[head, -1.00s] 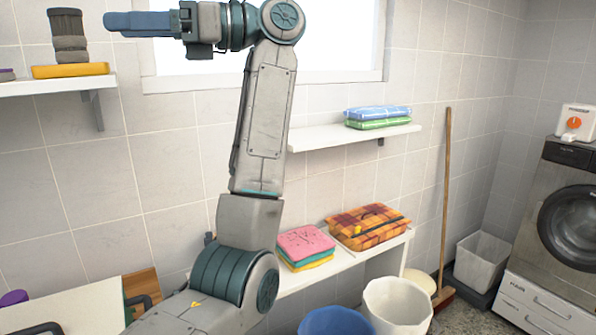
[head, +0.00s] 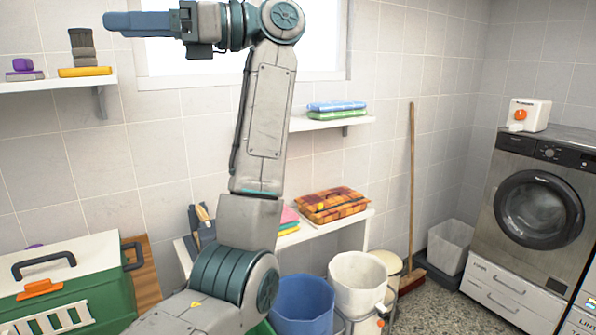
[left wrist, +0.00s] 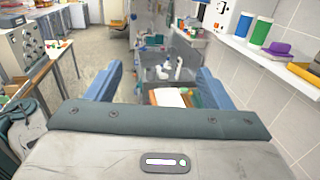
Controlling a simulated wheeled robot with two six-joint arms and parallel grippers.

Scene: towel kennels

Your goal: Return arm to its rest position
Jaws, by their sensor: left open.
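My left arm rises through the middle of the head view and bends left at the top. My left gripper (head: 135,24) is held high at the upper left, in front of the window, with its blue fingers pointing left. In the left wrist view its two blue fingers (left wrist: 156,88) stand wide apart with nothing between them. The gripper is open and empty, clear of the shelves. My right gripper is not in view.
A wall shelf (head: 25,86) with sponges is below the gripper. Another shelf (head: 330,123) holds folded towels. A green kennel (head: 110,280), a blue bucket (head: 303,300), a white bucket (head: 357,285), a broom (head: 411,190) and a washing machine (head: 520,220) stand around.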

